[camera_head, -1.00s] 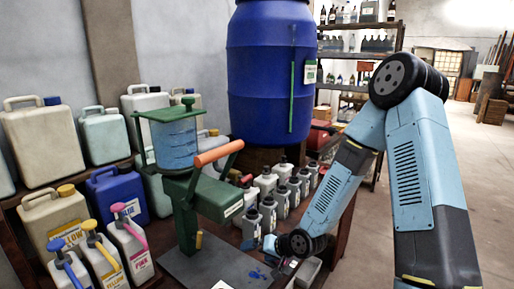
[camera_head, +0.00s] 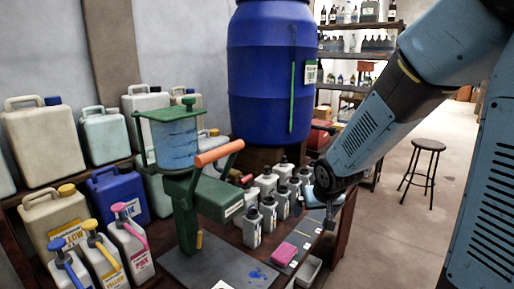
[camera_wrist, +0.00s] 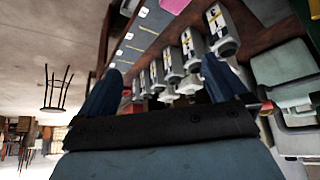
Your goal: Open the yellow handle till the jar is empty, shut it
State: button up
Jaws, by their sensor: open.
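A clear jar (camera_head: 175,143) with blue liquid in it stands on a green machine (camera_head: 218,197) with an orange-gripped lever (camera_head: 219,153), left of centre in the head view. A small yellow handle (camera_head: 199,240) shows low on the machine's post. A jug with a yellow pump top (camera_head: 96,236) stands at the lower left, between blue-topped and pink-topped jugs. My gripper (camera_head: 328,212) is right of the machine, clear of the jar and both yellow parts. In the wrist view, its two blue fingers (camera_wrist: 160,88) are spread with nothing held between them.
Several grey bottles (camera_head: 268,212) stand between the machine and my gripper. A pink block (camera_head: 285,254) lies on the bench near blue stains (camera_head: 258,274). A large blue barrel (camera_head: 268,75) stands behind. A stool (camera_head: 428,160) stands on open floor at right.

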jog(key=s+d+r, duration=0.3)
jog(key=s+r, duration=0.5)
jog(key=s, duration=0.2)
jog(key=s+d+r+m, duration=0.1)
jog(key=s+d+r, duration=0.2)
jog(key=s+r, duration=0.6)
jog(key=shift+s+d+g+h, duration=0.3)
jog(key=shift+s+g, duration=0.1)
jog(key=shift+s, duration=0.55)
jog(key=shift+a, duration=0.1)
jog(key=shift+c, duration=0.2)
